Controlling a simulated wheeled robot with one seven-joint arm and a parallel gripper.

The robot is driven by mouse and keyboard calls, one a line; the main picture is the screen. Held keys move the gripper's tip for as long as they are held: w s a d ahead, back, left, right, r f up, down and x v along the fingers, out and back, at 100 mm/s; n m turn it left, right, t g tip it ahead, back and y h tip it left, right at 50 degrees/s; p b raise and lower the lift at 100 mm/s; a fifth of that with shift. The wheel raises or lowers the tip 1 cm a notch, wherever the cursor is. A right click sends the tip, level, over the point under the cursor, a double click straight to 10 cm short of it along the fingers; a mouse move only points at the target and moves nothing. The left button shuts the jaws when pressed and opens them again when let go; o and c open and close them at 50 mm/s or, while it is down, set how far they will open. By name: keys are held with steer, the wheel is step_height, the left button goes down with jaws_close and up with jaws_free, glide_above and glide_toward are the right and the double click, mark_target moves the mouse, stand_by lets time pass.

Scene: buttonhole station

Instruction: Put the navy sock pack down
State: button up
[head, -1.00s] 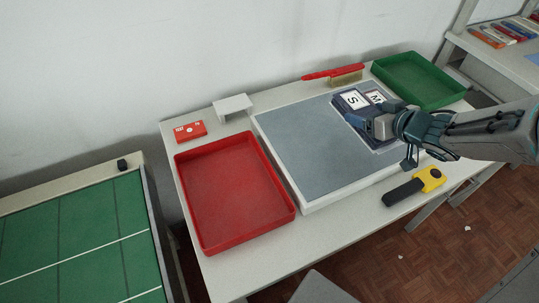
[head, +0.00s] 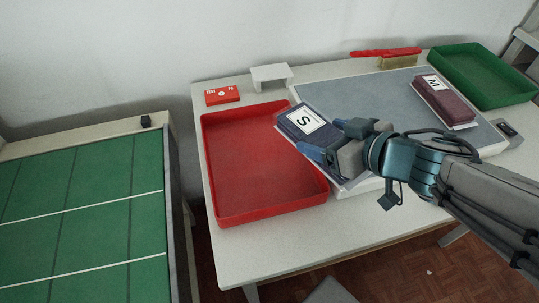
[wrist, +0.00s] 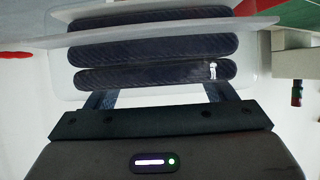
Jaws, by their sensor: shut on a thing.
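The navy sock pack (head: 303,122), with a white label reading S, is held in my gripper (head: 322,152) over the right edge of the red tray (head: 262,160) and the left part of the grey mat (head: 388,86). It is tilted in the head view. In the wrist view my gripper (wrist: 160,95) is shut on the pack, whose dark rolled socks (wrist: 155,72) and pale card show between and beyond the fingers. The maroon pack (head: 444,100), labelled M, lies on the right part of the mat. My gripper and the navy pack hide the mat's left side.
The red tray is empty. A green tray (head: 484,54) stands at the back right. A red box (head: 222,95), a small white stand (head: 271,74), a red pen-like item (head: 386,51) and a brush (head: 398,63) line the back. A green-topped table (head: 75,210) stands left.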

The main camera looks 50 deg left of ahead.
steer(key=s+a+f+b, duration=0.2)
steer(key=a, duration=0.1)
steer(key=s+a+f+b, duration=0.2)
steer(key=a+b, duration=0.1)
steer(key=s+a+f+b, duration=0.2)
steer(key=a+f+b, duration=0.1)
steer(key=shift+s, duration=0.4)
steer(key=shift+s+a+f, duration=0.1)
steer(key=shift+s+a, duration=0.15)
step_height(320, 180, down, 4)
steer(key=b, duration=0.4)
steer(key=o, duration=1.1)
steer(key=shift+f, duration=0.1)
steer(key=shift+c, duration=0.2)
